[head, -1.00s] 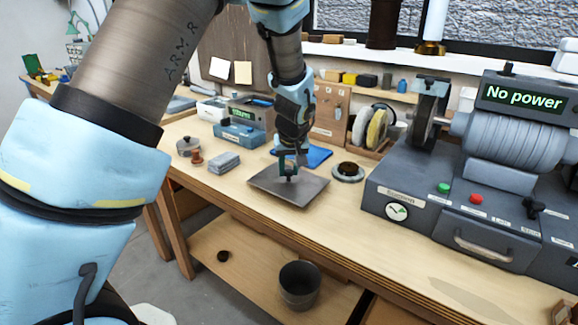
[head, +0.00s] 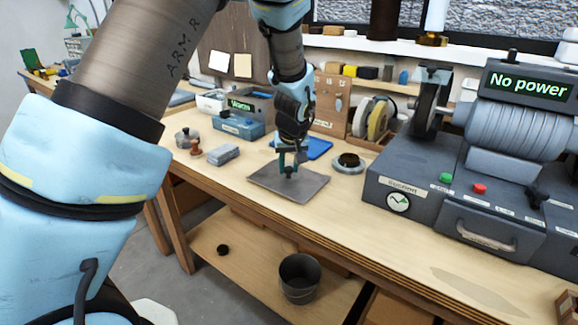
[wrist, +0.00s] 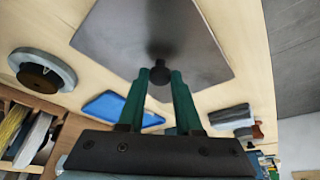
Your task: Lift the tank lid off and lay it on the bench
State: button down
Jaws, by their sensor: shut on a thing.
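The tank lid is a flat grey square plate (head: 275,193) with a dark knob at its middle. In the head view it is level over the bench (head: 365,215), near the front edge. I cannot tell whether it touches the bench top or is just above it. My gripper (head: 289,168) points down at the plate's middle. In the wrist view its green fingers (wrist: 160,78) are shut on the dark knob (wrist: 159,74) of the lid (wrist: 185,30). No tank can be made out clearly.
A blue flat tray (head: 318,147) lies just behind the lid. A round dark-topped part (head: 348,162) is to its right, grey blocks (head: 223,154) to its left. A large grey machine (head: 470,185) fills the right. A bucket (head: 300,277) stands on the lower shelf.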

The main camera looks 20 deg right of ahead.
jog(key=c, duration=0.5)
grip_release()
jog(key=shift+r, duration=0.1)
